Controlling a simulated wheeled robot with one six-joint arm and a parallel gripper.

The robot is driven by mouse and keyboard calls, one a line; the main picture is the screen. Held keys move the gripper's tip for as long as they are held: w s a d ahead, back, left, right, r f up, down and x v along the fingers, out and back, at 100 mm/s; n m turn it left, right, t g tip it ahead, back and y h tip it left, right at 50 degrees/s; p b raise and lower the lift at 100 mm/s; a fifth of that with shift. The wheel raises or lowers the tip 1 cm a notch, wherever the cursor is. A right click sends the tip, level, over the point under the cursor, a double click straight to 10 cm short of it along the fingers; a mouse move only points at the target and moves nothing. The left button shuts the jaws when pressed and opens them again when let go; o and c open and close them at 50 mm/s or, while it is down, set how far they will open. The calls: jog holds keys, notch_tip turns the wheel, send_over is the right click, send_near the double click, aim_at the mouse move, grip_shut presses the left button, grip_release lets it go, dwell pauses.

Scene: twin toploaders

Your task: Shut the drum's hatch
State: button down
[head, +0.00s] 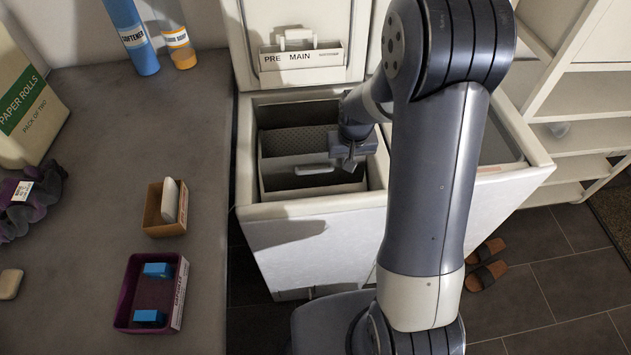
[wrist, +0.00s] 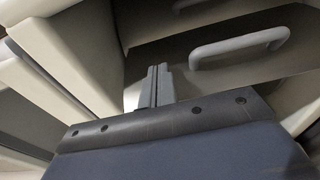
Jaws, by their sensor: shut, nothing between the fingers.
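The left toploader (head: 315,222) has its top lid (head: 298,18) standing up, so the drum (head: 298,141) shows in the opening. A pale panel with a grey bar handle (head: 315,169), which looks like the drum's hatch, lies in the front part of the opening. How far the hatch stands open is hard to tell. My gripper (head: 349,166) is shut and empty, at the right side of the opening, right of the handle. In the wrist view the closed fingers (wrist: 157,85) point toward the pale panel, with the handle (wrist: 240,48) to their right and apart from them.
The opening's rim (head: 300,207) surrounds the gripper closely. A drawer marked PRE MAIN (head: 300,58) is on the raised lid. The second toploader (head: 498,140) is partly behind my arm. The left counter (head: 100,110) holds a purple tray (head: 122,300), a small box (head: 155,228) and bottles.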

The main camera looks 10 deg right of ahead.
jog(key=shift+w, duration=0.1)
jog(key=shift+w+f, duration=0.15)
jog(key=shift+w, duration=0.75)
jog(key=shift+w+f, duration=0.15)
jog(key=shift+w, duration=0.75)
jog(key=shift+w+f+b, duration=0.45)
jog(key=shift+w, duration=0.35)
jog(key=shift+w+f+b, duration=0.4)
jog(key=shift+w+f, duration=0.05)
jog(key=shift+w, duration=0.35)
